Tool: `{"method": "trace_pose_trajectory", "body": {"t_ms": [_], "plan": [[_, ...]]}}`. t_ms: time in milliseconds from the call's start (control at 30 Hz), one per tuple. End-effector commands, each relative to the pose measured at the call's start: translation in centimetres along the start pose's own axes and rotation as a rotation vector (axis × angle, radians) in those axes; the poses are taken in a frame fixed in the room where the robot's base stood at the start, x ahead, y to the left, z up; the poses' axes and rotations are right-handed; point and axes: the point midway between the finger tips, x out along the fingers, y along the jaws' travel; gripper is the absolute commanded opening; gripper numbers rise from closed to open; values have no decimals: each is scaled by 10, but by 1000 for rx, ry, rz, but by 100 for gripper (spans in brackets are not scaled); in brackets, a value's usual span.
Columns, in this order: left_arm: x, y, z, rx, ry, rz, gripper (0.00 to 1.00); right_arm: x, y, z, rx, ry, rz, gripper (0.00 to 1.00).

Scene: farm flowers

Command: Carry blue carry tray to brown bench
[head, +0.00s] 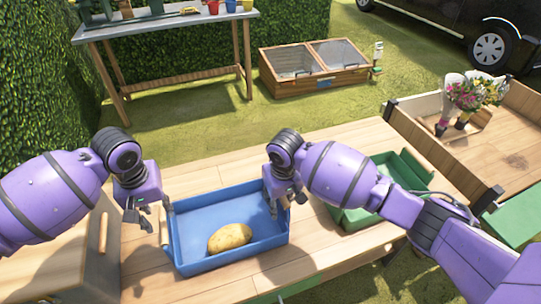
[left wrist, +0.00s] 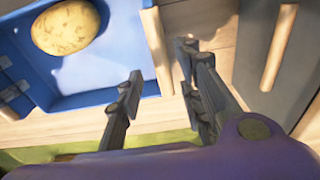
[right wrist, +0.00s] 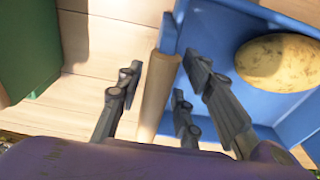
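The blue carry tray (head: 207,255) sits on the wooden table in front of me, with a potato (head: 230,238) inside it. My left gripper (head: 152,212) is at the tray's left side. In the left wrist view its open fingers (left wrist: 158,90) are on either side of the tray's wooden handle (left wrist: 156,50). My right gripper (head: 286,205) is at the tray's right side. In the right wrist view its open fingers (right wrist: 160,88) straddle the other wooden handle (right wrist: 157,95). Neither gripper is visibly closed on a handle.
A green tray (head: 350,218) stands right of the blue tray on the same table (head: 135,255). A wooden box (head: 60,262) is at the left. A brown wooden bench or cart (head: 500,150) with flowers (head: 470,95) is at the right. A grey-topped bench (head: 170,25) stands behind.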

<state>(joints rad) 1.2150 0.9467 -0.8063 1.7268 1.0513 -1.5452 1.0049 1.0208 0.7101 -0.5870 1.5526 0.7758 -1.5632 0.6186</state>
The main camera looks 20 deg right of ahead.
Motion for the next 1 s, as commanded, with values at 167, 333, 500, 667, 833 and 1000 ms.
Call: {"method": "trace_pose_trajectory", "body": {"t_ms": [167,333,500,667,833,1000], "plan": [[0,0,0,0,0,0,34,-42,0,-2,-1,5,0,34],[0,0,0,0,0,0,34,-68,0,-2,0,5,0,34],[0,0,0,0,0,0,34,-79,0,-1,0,3,1,34],[0,0,0,0,0,0,34,-80,0,-1,0,3,1,34],[0,0,0,0,0,0,34,-80,0,-1,0,3,1,34],[0,0,0,1,0,0,34,-80,0,-1,0,2,1,34]]}}
